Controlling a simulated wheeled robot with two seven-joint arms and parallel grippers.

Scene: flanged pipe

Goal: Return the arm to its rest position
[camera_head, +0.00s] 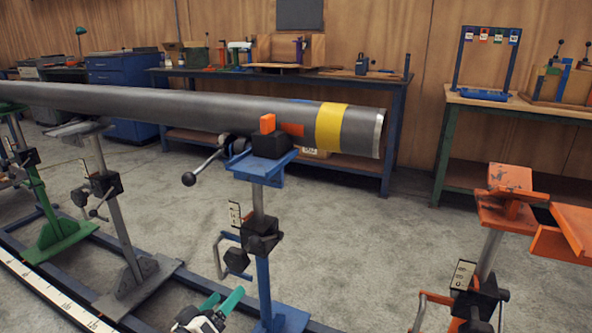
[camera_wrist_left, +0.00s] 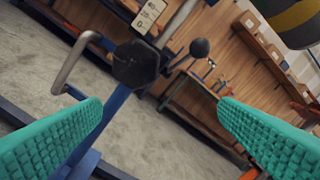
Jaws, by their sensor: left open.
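My left gripper (camera_head: 224,297) shows at the bottom of the head view, low in front of the blue pipe stand (camera_head: 263,270). Its teal ribbed fingers are wide apart in the left wrist view (camera_wrist_left: 162,105), with nothing held between them. The blue stand's dark knob (camera_wrist_left: 136,64) and bent crank handle (camera_wrist_left: 72,62) appear beyond the fingers, apart from them. My right gripper is not in view. The grey pipe (camera_head: 220,103) with a yellow band (camera_head: 330,127) lies across the stands, above my left gripper.
A green stand (camera_head: 60,235) and a grey stand (camera_head: 125,220) stand to the left on a dark rail with a white scale (camera_head: 50,296). An orange stand (camera_head: 488,255) is at the right. Workbenches line the back wall. Grey floor is open behind the stands.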

